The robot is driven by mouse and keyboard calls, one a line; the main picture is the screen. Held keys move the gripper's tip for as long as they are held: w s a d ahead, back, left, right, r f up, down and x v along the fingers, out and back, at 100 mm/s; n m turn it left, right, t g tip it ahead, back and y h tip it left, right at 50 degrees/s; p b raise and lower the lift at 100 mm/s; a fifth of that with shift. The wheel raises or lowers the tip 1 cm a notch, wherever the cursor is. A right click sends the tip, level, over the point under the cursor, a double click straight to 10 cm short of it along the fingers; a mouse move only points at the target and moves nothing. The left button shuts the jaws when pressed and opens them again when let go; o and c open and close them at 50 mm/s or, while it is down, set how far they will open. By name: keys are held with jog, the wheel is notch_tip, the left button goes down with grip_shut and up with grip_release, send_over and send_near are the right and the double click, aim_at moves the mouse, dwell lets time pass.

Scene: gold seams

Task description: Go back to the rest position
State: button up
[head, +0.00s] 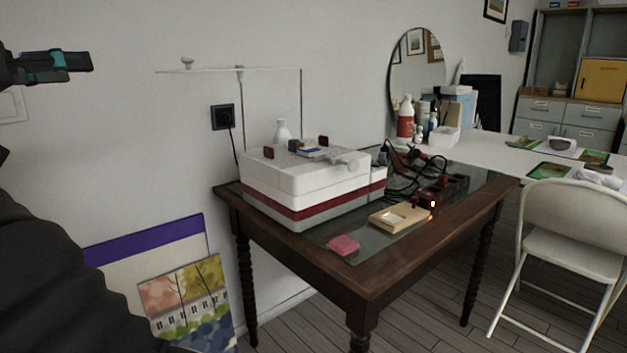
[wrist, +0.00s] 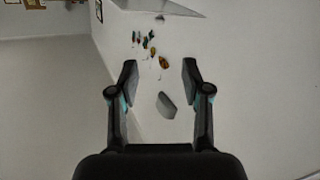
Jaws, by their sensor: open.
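My gripper (head: 80,62) shows at the upper left in the head view, raised in front of the pale wall and well apart from the table. In the wrist view my gripper (wrist: 160,75) is open, with its two fingers spread and nothing between the tips. A small grey block-like shape (wrist: 167,105) shows beyond the fingers against a pale surface; I cannot tell what it is. My dark arm fills the lower left of the head view and hides part of the floor and wall there.
A dark wooden table (head: 370,285) holds a white and red box (head: 300,185), a wooden frame piece (head: 398,217), a pink block (head: 343,245) and black cables. A folding chair (head: 570,230) stands at right. Pictures (head: 185,295) lean on the wall near my arm.

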jog(key=w+a+f+n+g+y, duration=0.1)
jog(key=a+f+n+y, duration=0.2)
jog(key=a+f+n, duration=0.5)
jog(key=w+d+f+n+g+y, duration=0.1)
jog(key=d+f+n+g, duration=0.1)
jog(key=f, duration=0.5)
jog(key=w+d+f+n+g+y, duration=0.1)
jog(key=w+d+f+g, duration=0.1)
jog(key=f, duration=0.5)
jog(key=s+d+f+g, duration=0.15)
jog(key=d+f, duration=0.35)
jog(key=d, duration=0.5)
jog(key=s+d+f+g+y, duration=0.1)
jog(key=d+f+g, duration=0.3)
jog(key=d, duration=0.5)
jog(key=s+d+f+g, duration=0.2)
jog(key=d+f, duration=0.5)
jog(key=d, duration=0.3)
jog(key=s+d+f+m, duration=0.1)
jog(key=s+d+m, duration=0.2)
jog(key=d, duration=0.5)
jog(key=s+d+f+m, duration=0.2)
jog(key=s+d, duration=0.3)
jog(key=d, duration=0.3)
jog(key=s+d+f+m+t, duration=0.1)
jog(key=s+d+m, duration=0.3)
jog(key=d, duration=0.4)
jog(key=shift+s+f+m, duration=0.35)
jog(key=shift+f+m, duration=0.05)
jog(key=shift+f, duration=0.05)
